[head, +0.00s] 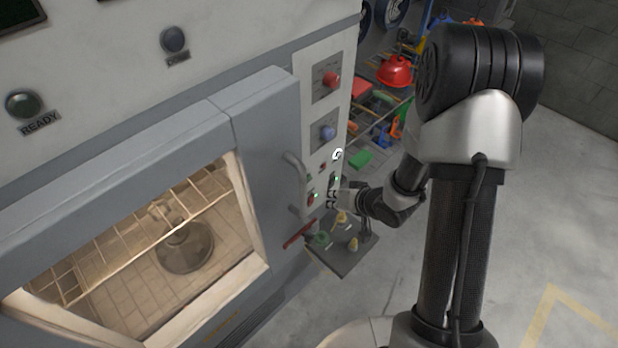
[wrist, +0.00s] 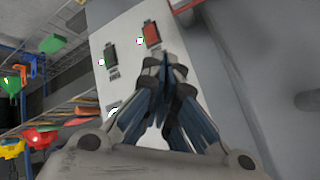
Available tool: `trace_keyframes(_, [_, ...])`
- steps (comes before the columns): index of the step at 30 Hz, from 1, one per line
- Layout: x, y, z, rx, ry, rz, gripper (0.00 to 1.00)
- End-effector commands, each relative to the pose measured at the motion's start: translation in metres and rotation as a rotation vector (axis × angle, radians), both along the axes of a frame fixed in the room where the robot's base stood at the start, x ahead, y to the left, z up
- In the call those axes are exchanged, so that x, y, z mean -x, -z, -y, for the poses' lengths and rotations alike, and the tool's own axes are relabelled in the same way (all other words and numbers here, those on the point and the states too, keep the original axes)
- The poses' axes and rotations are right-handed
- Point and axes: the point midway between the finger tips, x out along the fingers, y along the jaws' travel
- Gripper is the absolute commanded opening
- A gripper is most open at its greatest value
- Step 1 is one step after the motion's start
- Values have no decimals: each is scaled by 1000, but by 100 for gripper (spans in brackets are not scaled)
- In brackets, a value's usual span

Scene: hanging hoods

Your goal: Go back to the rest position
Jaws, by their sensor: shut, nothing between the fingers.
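My gripper (head: 334,196) is in front of the machine's side control panel in the head view, close to the small lower switches. In the wrist view my gripper (wrist: 165,95) has its fingers together with nothing between them. Just beyond the fingertips in that view are a red switch (wrist: 151,35) and a dark switch (wrist: 110,55) on the pale panel (wrist: 127,22). I cannot tell whether the fingertips touch the panel.
A grey machine door (head: 277,150) with a lit window is on the left. A small shelf (head: 350,262) with knobs juts out below my gripper. Racks with a red helmet (head: 396,71) and tools stand behind. The floor (head: 540,210) at right is clear.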

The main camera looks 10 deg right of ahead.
Motion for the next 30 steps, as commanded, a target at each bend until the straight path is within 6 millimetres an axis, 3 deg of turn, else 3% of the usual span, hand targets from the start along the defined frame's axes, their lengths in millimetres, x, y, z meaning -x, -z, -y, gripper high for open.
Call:
trace_keyframes(10, [-1,-2,1,8,1,2,0])
trace_keyframes(14, [-6,-17,12,84,10,13,0])
trace_keyframes(18, [-9,-57,36,249,44,21,0])
trace_keyframes(22, [5,-102,55,391,89,4,0])
trace_keyframes(26, [35,-142,64,484,128,-32,0])
trace_keyframes(30, [80,-176,62,530,150,-84,0])
